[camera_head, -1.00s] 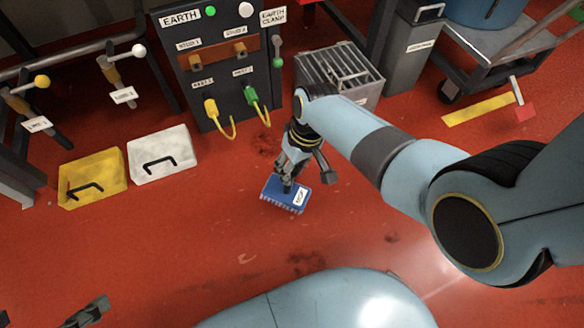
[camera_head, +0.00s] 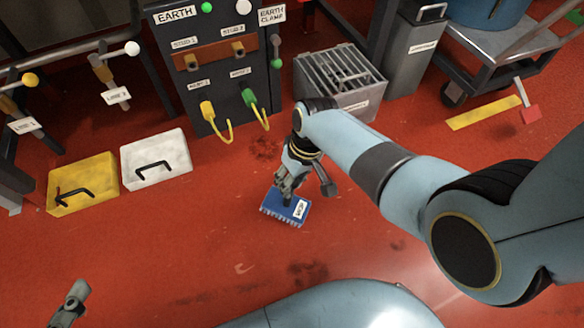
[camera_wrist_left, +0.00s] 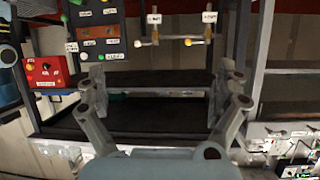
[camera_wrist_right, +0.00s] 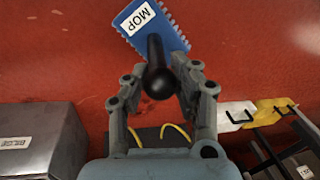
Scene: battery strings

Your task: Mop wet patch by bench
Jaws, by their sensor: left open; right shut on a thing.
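The mop is a blue block (camera_head: 287,206) with a white label and a bristled edge, low over or on the red floor in the head view; I cannot tell if it touches. In the right wrist view the mop (camera_wrist_right: 170,22) reads "MOP" and has a black handle. My right gripper (camera_head: 286,187) is shut on that handle; its fingers (camera_wrist_right: 160,88) close around the knob. My left gripper (camera_wrist_left: 163,80) is open and empty, and partly shows at the head view's lower left. Dark smudges mark the floor behind the mop (camera_head: 265,147) and nearer me (camera_head: 305,271); I cannot tell which is wet.
A yellow tray (camera_head: 103,181) and a white tray (camera_head: 178,151) lie on the floor at left. The earth panel (camera_head: 187,85), a grey slatted crate (camera_head: 367,95) and a cart (camera_head: 515,50) stand behind. Open red floor lies left of and in front of the mop.

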